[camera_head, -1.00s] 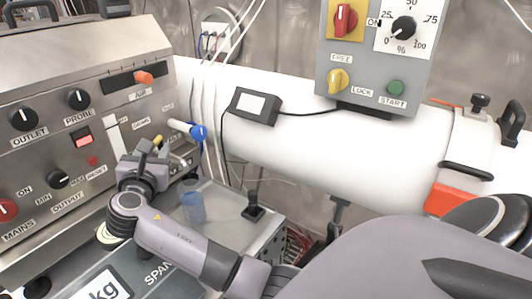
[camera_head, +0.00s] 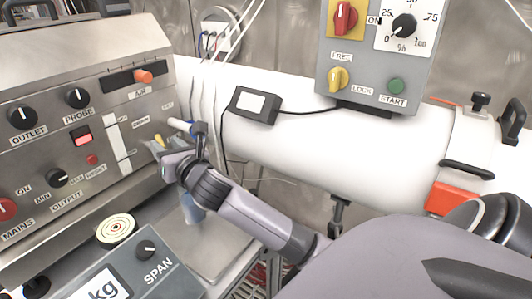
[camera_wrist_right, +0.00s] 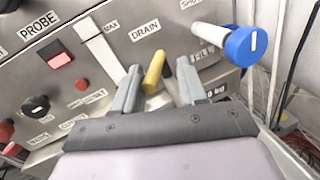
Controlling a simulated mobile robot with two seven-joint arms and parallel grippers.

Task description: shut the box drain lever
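The drain lever shows as a yellow handle (camera_wrist_right: 153,72) below the DRAIN label on the steel box (camera_wrist_right: 125,45) in the right wrist view. In the head view a small yellow part of the lever (camera_head: 158,140) shows just above my right gripper. My right gripper (camera_wrist_right: 159,82) is open, its two fingers pointing at the panel. The lever stands between the fingers in the picture, nearer the left one; whether they touch it I cannot tell. A dark stub lies just right of the lever. In the head view the gripper's fingertips are mostly hidden. My left gripper is not in view.
A white tube with a blue end (camera_wrist_right: 245,46) sticks out right of the lever. Below stand a blue cup (camera_head: 193,210), partly hidden, and a scale (camera_head: 140,262) with a target-marked disc. A thick white pipe (camera_head: 310,150) runs behind.

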